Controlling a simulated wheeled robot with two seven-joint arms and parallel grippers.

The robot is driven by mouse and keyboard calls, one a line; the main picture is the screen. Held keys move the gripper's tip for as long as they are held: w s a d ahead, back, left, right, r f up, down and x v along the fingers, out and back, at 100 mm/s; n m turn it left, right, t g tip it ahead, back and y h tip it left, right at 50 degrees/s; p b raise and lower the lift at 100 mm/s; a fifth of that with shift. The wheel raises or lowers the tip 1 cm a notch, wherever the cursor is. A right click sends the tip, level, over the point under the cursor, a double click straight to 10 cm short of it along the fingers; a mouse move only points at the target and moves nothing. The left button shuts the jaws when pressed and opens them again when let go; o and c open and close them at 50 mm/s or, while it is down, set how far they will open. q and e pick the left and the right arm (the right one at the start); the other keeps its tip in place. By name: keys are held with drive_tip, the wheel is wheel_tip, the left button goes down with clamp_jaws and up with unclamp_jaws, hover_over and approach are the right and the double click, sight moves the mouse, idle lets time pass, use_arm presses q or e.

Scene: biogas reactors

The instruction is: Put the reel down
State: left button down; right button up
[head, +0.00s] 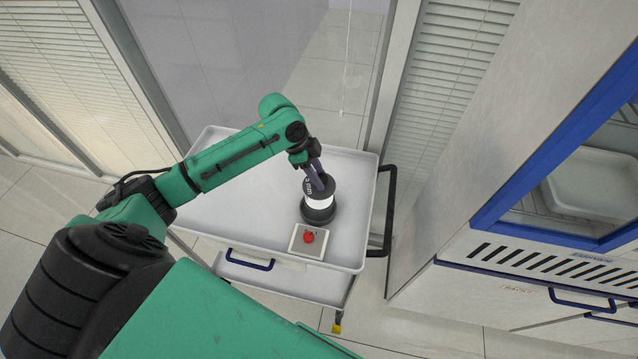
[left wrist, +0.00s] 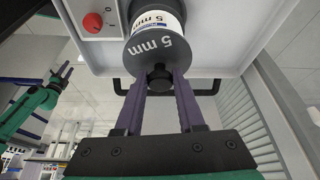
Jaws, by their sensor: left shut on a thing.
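The reel (head: 319,203) is a dark spool with a white band, and its end reads "5 mm". In the head view it is at the right part of the white cart's top (head: 235,205), just behind a small box with a red button. My left gripper (head: 315,178) is shut on the reel. In the left wrist view its two purple fingers close on the dark knob at the end of the reel (left wrist: 155,45). I cannot tell whether the reel touches the cart top. My right gripper (left wrist: 64,72) shows small in the left wrist view, its jaws unclear.
The button box (head: 309,241) sits close in front of the reel. The cart has a dark handle (head: 388,210) on its right side. The left part of its top is clear. A blue-framed cabinet (head: 520,215) stands to the right, and a glass wall (head: 270,60) behind.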

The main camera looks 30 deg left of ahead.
use_arm(q)
wheel_tip(320, 180, down, 4)
drive_tip(key=shift+f+p, duration=0.25)
drive_tip(key=shift+p, duration=0.1)
drive_tip(key=shift+s+f, duration=0.1)
drive_tip(key=shift+f, duration=0.15)
drive_tip(key=c, duration=0.5)
unclamp_jaws()
drive_tip(key=shift+w+f, duration=0.1)
drive_tip(key=shift+w, duration=0.1)
drive_tip(key=shift+s, duration=0.1)
drive_tip(key=b+v, duration=0.2)
drive_tip(key=v, duration=1)
drive_tip(key=shift+s, duration=0.1)
